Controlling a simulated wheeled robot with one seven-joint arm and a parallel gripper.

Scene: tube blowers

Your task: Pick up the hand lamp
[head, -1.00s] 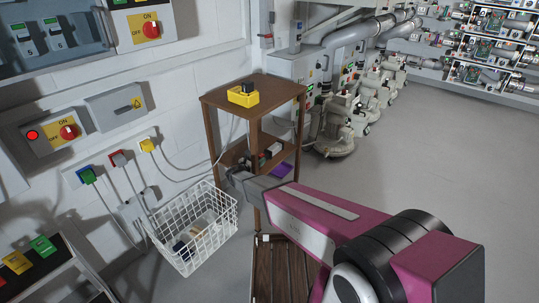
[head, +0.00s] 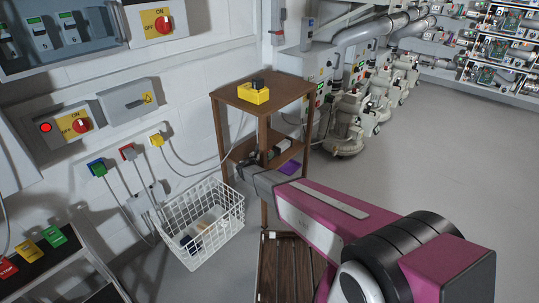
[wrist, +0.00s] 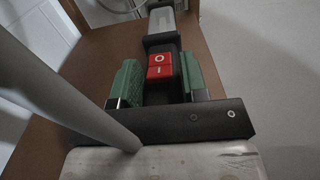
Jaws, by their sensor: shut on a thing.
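The hand lamp (wrist: 161,40) shows in the wrist view as a dark body with a pale grey section and a red O/I rocker switch. My gripper (wrist: 159,84) has its green finger pads on both sides of the dark body by the switch and is shut on it. In the head view, a pale part of the lamp (head: 284,146) shows at the middle shelf of the brown wooden stand (head: 270,106). The arm and the stand's post partly hide the grip. I cannot tell whether the lamp touches the shelf.
A yellow switch box (head: 254,93) sits on the stand's top. A purple item (head: 290,167) lies on a shelf. A white wire basket (head: 205,225) stands left of the stand. Wall cables hang nearby. Open floor (head: 430,160) lies to the right.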

